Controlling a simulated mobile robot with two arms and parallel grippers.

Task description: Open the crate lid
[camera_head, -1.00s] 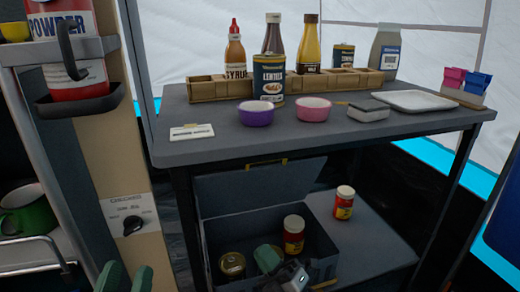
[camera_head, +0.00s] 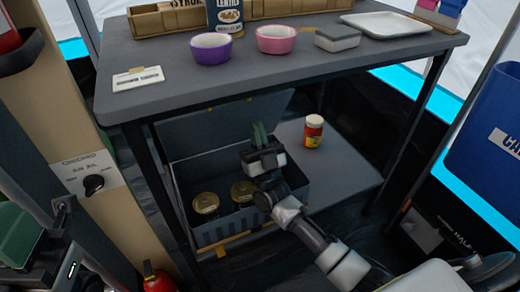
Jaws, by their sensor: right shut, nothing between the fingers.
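The crate (camera_head: 275,214) is a dark grey box on the lower shelf under the table. Its lid (camera_head: 225,122) stands raised along the back edge, leaning back under the tabletop. Two gold-topped tins (camera_head: 206,203) sit inside at the left and middle. My right gripper (camera_head: 258,134) has green fingers, shut and empty, pointing away from me in front of the lid and above the crate's back right part. I cannot tell whether it touches the lid. My right arm hides the crate's right interior. My left gripper's fingers do not show.
A red jar with a white lid (camera_head: 313,131) stands on the shelf right of the crate. The tabletop (camera_head: 290,65) overhangs the crate. A purple bowl (camera_head: 211,50) and a pink bowl (camera_head: 276,41) stand on it. A blue container (camera_head: 490,135) is at the right.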

